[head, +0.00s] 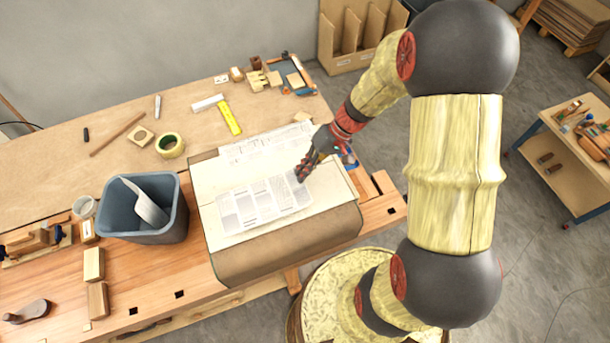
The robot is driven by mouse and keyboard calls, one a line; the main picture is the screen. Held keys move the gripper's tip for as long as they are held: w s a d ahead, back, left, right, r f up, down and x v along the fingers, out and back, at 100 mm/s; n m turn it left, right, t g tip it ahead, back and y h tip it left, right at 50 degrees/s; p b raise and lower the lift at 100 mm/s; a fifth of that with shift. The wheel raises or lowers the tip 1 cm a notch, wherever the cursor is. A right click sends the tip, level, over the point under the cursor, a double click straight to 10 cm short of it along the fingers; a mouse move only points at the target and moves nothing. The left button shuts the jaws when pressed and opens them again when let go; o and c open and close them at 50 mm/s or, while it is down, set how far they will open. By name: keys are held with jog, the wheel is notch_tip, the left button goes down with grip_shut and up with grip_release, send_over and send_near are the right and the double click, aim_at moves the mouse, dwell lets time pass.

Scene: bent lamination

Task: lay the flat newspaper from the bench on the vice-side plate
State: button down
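A printed newspaper sheet (255,208) lies flat, slightly askew, on a pale cream surface (207,183) over the bench's right part. A second printed sheet (248,150) lies behind it, near the back edge of that surface. I cannot tell for sure which pale area is the vice-side plate. My gripper (301,177) points down at the right end of the front sheet, its fingertips over or touching that end. The fingers are small and dark here, so whether they are open or pinching paper is unclear. The gripper hides part of the sheet's right end.
Brown material (290,252) hangs over the bench's front edge below the pale surface. A grey-blue bin (116,207) with a scoop stands to the left. A tool trolley (560,165) stands at right.

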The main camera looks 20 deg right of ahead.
jog(key=shift+w+d+f, duration=0.1)
jog(key=shift+d+f, duration=0.1)
jog(key=shift+f, duration=0.15)
jog(key=shift+f+p, duration=0.35)
jog(key=shift+f, duration=1.2)
jog(key=shift+f, duration=0.15)
jog(key=c, duration=2.1)
grip_release()
jog(key=shift+o, duration=0.3)
